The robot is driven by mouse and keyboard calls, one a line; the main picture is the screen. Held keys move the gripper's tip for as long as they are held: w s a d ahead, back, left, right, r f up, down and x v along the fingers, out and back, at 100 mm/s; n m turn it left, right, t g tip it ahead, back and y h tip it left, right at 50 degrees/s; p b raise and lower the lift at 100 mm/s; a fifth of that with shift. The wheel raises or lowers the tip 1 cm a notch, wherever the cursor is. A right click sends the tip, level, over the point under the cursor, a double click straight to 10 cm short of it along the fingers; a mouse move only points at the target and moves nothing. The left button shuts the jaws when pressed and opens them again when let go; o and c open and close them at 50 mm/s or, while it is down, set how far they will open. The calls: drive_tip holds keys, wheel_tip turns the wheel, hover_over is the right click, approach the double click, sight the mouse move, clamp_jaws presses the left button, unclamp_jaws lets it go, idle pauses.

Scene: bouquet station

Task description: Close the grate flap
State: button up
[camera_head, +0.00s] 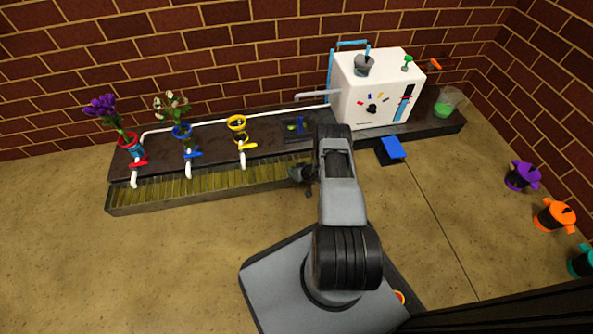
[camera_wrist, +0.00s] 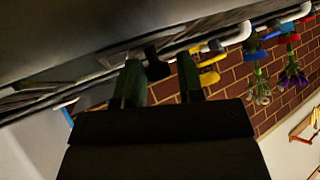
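The slatted grate trough (camera_head: 215,184) runs along the front of the dark counter, below the taps. I cannot make out a separate flap on it or its angle; my arm covers the area past its right end. My gripper (camera_head: 303,175) is at the right end of the trough, low and small in the head view. In the wrist view its two fingers (camera_wrist: 162,88) are apart, with a gap between them. A dark knob-like piece (camera_wrist: 156,64) shows in that gap, near the left finger; I cannot tell if they touch.
The counter holds a red vase (camera_head: 130,144), a blue vase (camera_head: 182,132) and a yellow vase (camera_head: 237,123) behind the taps. A white machine (camera_head: 375,90) stands on the right. A blue pedal (camera_head: 393,148) sits below it. Coloured pots stand along the right wall. The left floor is clear.

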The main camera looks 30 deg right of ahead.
drive_tip(key=shift+s+f, duration=0.25)
drive_tip(key=shift+f, duration=0.2)
drive_tip(key=shift+s+r, duration=0.15)
drive_tip(key=p+v, duration=0.6)
drive_tip(key=v, duration=0.7)
drive_tip(key=shift+r+p, duration=0.4)
drive_tip(key=shift+r, duration=0.1)
